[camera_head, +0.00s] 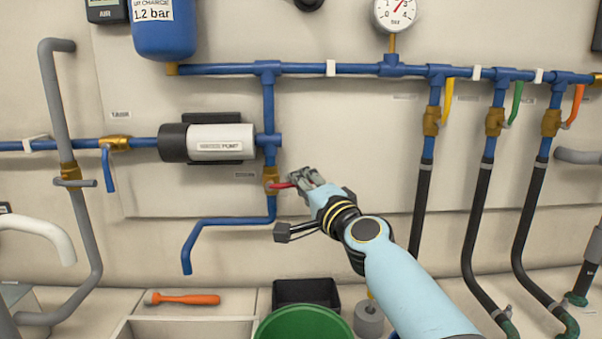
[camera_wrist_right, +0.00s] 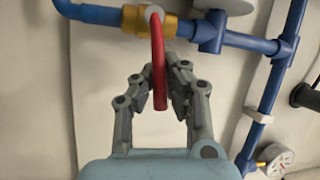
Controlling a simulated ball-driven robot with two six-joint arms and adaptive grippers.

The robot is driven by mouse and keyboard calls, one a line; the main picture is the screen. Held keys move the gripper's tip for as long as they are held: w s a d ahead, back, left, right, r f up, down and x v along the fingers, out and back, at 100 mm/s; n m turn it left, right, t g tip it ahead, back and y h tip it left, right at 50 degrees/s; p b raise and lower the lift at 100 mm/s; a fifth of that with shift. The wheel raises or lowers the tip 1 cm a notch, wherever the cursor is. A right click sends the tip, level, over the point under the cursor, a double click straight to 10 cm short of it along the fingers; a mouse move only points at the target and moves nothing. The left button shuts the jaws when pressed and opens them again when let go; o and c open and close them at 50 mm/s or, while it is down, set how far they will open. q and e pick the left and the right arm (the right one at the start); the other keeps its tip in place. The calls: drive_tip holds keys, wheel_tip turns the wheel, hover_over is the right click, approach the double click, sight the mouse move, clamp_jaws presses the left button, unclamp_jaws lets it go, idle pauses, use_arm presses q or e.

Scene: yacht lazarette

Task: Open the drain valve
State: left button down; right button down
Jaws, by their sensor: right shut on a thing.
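The drain valve is a brass body (camera_head: 270,180) on the blue pipe below the pump, with a red lever handle (camera_head: 283,186) that points right, across the pipe. In the right wrist view the red handle (camera_wrist_right: 158,70) runs from the brass body (camera_wrist_right: 130,18) down between my fingers. My right gripper (camera_head: 300,180) is shut on the red handle; it also shows in the right wrist view (camera_wrist_right: 160,85). Below the valve a blue drain pipe (camera_head: 225,221) bends left and ends in a downward spout. My left gripper is not in view.
The pump (camera_head: 221,138) sits just above left of the valve. Black hoses (camera_head: 420,205) with yellow, green and orange levers hang at right. A green bucket (camera_head: 305,322), black bin (camera_head: 306,291) and orange-handled tool (camera_head: 186,299) are below.

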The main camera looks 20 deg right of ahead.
drive_tip(key=n+p, duration=0.1)
drive_tip(key=p, duration=0.2)
drive_tip(key=r+n+g+p, duration=0.1)
drive_tip(key=n+p, duration=0.1)
drive_tip(key=p, duration=0.1)
drive_tip(key=a+r+n+g+p, duration=0.1)
drive_tip(key=p, duration=0.2)
drive_tip(key=shift+r+n, duration=0.2)
drive_tip(key=shift+n, duration=0.1)
drive_tip(key=shift+w+a+n+g+p, duration=0.15)
drive_tip(key=shift+n+g+p, duration=0.2)
drive_tip(key=shift+p, duration=0.35)
drive_tip(key=shift+f, duration=0.1)
drive_tip(key=c, duration=1.5)
unclamp_jaws()
drive_tip(key=shift+o, duration=0.9)
drive_tip(key=shift+r, duration=0.2)
drive_tip(key=v, duration=1.2)
drive_tip(key=shift+a+f, duration=0.1)
